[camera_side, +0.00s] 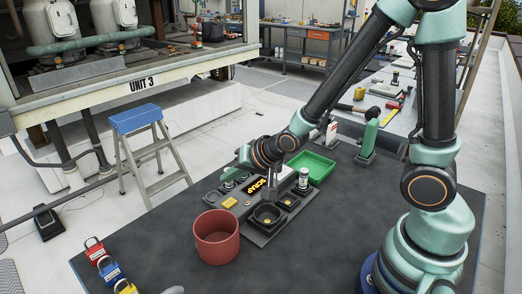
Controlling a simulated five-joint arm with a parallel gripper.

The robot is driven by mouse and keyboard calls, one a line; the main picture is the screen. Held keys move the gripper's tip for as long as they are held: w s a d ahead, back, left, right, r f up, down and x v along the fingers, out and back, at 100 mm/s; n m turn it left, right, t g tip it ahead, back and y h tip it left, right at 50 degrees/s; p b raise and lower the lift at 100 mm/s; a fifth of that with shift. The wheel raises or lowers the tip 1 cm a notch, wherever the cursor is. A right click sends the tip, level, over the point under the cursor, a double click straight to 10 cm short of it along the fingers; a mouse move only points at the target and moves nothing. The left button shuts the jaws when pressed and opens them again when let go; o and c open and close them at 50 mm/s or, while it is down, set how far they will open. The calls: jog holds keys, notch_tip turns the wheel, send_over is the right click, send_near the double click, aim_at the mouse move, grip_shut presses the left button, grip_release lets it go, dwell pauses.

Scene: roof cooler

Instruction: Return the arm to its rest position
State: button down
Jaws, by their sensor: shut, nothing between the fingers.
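My arm reaches from the right across the dark work table (330,250). My gripper (271,195) points down over a dark tray (258,232) with round cups and small yellow parts. The gripper is small in this view; its fingers look closed together, with nothing seen between them. Its tips are close above the tray, and I cannot tell whether they touch it. The arm is stretched out and bent at the elbow.
A red round bin (216,240) stands left of the tray, and a green tray (312,166) lies behind it. Padlocks (110,270) lie at the front left. The table's front middle is clear.

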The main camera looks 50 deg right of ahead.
dwell(0.3)
jog(key=s+d+r+n+g, duration=0.1)
jog(key=s+d+r+n, duration=0.1)
jog(key=s+r+n, duration=0.2)
jog(key=s+d+r+n+g+h, duration=0.1)
jog(key=s+d+r+n+g, duration=0.1)
jog(key=s+r, duration=0.7)
jog(key=shift+d+r+n+g, duration=0.3)
jog(key=shift+d+r+n, duration=0.1)
jog(key=shift+d+n, duration=0.45)
